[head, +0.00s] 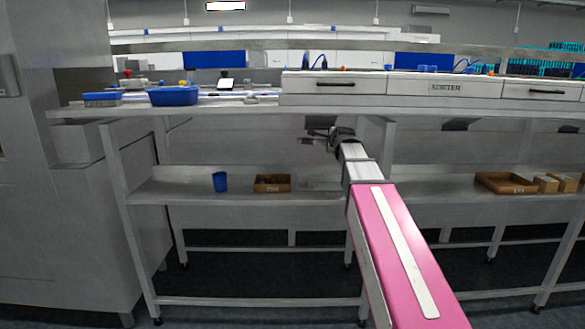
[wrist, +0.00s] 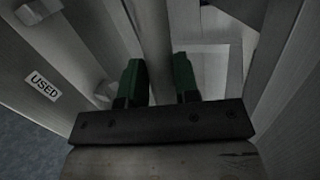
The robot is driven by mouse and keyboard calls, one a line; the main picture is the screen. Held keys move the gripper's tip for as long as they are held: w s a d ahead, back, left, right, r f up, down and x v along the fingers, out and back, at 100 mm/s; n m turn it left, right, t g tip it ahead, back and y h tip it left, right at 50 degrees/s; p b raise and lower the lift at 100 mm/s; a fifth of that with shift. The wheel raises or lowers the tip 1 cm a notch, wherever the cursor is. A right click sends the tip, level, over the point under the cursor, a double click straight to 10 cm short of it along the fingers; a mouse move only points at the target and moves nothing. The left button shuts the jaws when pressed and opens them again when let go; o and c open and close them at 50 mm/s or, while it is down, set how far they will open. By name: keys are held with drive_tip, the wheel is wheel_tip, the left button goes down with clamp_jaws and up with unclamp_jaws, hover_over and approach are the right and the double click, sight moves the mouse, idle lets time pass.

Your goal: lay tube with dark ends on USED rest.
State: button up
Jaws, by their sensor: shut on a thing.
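My gripper (head: 318,134) is at the end of my arm, in the gap between the bench top and the lower shelf. In the wrist view its two green fingers (wrist: 159,84) are shut on a grey, long thing (wrist: 152,35) running away between them, which seems to be the tube. Its ends are not visible, so I cannot tell whether they are dark. A white USED label (wrist: 42,86) is on a grey surface left of the fingers. Pale blocks (wrist: 107,90) near the label may be parts of the USED rest; they are left of the fingers.
On the lower shelf (head: 330,202) stand a blue cup (head: 220,182), a brown box (head: 272,183) and more boxes (head: 506,183) at right. The shelf middle is mostly clear.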

drive_tip(key=s+d+r+m+h, duration=0.1)
drive_tip(key=s+d+r, duration=0.1)
drive_tip(key=s, duration=0.1)
drive_tip(key=a+f+n+t+y, duration=0.2)
drive_tip(key=a+f+n+y, duration=0.4)
drive_tip(key=a, duration=0.3)
drive_tip(key=shift+m+t, duration=0.3)
drive_tip(key=w+d+f, duration=0.2)
drive_tip(key=d, duration=0.1)
drive_tip(key=w+d+f, duration=0.2)
drive_tip(key=d+f, duration=0.1)
drive_tip(key=w+d+f, duration=0.2)
drive_tip(key=d+f, duration=0.1)
drive_tip(key=shift+d+f, duration=0.1)
drive_tip(key=shift+d, duration=0.2)
drive_tip(key=shift+d+f, duration=0.1)
drive_tip(key=shift+f, duration=1.9)
drive_tip(key=shift+f, duration=0.65)
drive_tip(key=o, duration=0.9)
drive_tip(key=shift+o, duration=0.2)
drive_tip(key=shift+r, duration=0.1)
